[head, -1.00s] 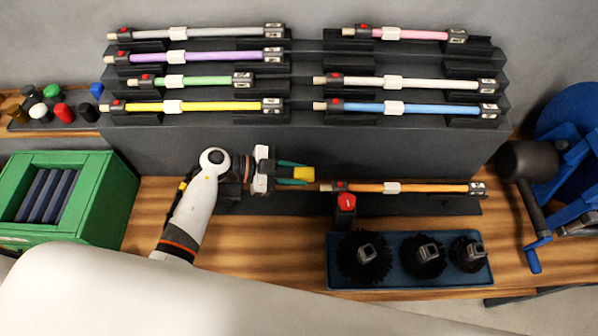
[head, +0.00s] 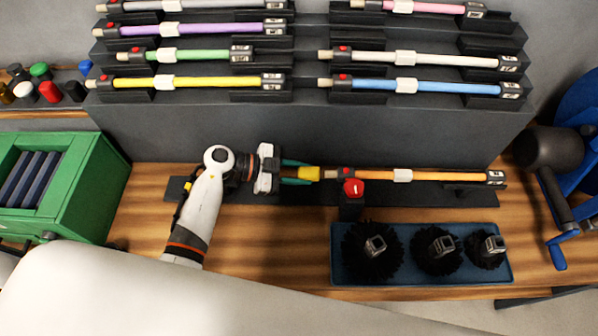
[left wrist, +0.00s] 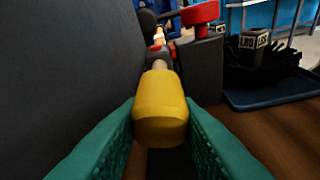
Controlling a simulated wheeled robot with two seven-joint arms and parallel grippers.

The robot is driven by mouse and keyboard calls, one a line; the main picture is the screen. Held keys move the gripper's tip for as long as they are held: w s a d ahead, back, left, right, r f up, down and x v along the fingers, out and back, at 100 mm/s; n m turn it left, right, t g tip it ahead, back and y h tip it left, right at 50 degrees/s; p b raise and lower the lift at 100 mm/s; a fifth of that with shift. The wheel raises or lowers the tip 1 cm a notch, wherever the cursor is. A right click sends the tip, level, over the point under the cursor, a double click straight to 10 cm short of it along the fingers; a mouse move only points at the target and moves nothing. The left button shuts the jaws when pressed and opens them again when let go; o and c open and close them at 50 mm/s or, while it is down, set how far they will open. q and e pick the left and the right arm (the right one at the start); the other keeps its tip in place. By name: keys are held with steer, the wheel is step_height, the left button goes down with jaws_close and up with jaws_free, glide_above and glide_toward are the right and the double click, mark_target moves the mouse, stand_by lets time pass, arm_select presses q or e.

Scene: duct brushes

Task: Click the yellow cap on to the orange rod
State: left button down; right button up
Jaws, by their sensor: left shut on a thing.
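The yellow cap (head: 309,173) is held between the green fingertips of my left gripper (head: 297,173), which is shut on it. The orange rod (head: 380,175) lies level on a dark holder on the bench, its pale tip pointing left toward the cap. In the head view the cap is at the rod's pale tip. In the left wrist view the cap (left wrist: 160,108) is in line with the pale tip (left wrist: 159,64), which meets or enters its far end; how deep is hidden. My right gripper is not in view.
A red knob (head: 353,188) on a dark block stands just in front of the rod's left end. A blue tray (head: 345,273) with black brushes lies in front. Racked coloured rods (head: 200,82) stand behind.

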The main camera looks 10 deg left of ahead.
mark_target(309, 173)
arm_select(q)
steer(key=shift+d, duration=0.2)
stand_by(0.5)
steer(key=shift+w+d, duration=0.1)
steer(key=shift+d, duration=0.05)
steer(key=shift+w+d+p, duration=0.1)
steer(key=shift+d+p, duration=0.35)
steer(key=shift+d, duration=0.1)
steer(key=shift+p, duration=0.35)
steer(key=shift+w+d, duration=0.25)
steer(key=shift+d, duration=0.9)
stand_by(0.5)
steer(key=c, duration=1)
jaws_free()
